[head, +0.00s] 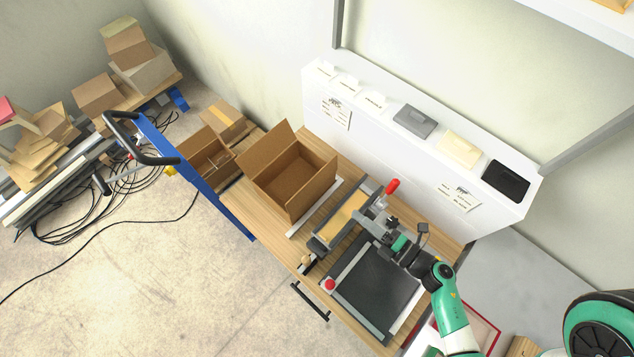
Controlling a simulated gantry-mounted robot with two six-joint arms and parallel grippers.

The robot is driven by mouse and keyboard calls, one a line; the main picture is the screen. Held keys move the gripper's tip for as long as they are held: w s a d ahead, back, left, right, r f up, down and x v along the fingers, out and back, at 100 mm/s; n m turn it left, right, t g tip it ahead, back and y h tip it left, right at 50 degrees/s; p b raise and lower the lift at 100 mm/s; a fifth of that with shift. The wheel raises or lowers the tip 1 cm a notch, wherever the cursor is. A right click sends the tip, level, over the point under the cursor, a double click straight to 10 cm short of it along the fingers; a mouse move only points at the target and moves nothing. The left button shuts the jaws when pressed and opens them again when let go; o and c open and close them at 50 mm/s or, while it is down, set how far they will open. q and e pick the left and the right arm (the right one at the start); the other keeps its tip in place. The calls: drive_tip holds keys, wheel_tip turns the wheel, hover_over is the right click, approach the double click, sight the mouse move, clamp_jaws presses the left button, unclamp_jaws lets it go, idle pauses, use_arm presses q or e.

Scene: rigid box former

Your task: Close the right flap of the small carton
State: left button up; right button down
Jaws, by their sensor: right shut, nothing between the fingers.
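The small open carton (287,181) sits on the wooden table left of centre, its inside showing and empty. One flap (268,146) stands up at its upper left edge, and a panel (263,191) slopes at its front left. The brown panel on its right side (315,190) faces the sealing device; I cannot tell how much of it is wall and how much is flap. My right gripper (366,225) is shut and empty over the device, to the right of the carton and apart from it. My left gripper is not in view.
The sealing device with a red handle (392,187) and a dark plate (378,287) take up the table's right part. A blue cart (205,190) with another carton (207,158) stands at the left.

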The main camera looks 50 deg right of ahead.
sight(313, 180)
drive_tip(key=w, duration=0.4)
drive_tip(key=w+b, duration=0.1)
drive_tip(key=w, duration=0.4)
drive_tip(key=w+f+b, duration=0.1)
drive_tip(key=w, duration=0.4)
drive_tip(key=shift+w+d, duration=0.1)
drive_tip(key=shift+w, duration=0.1)
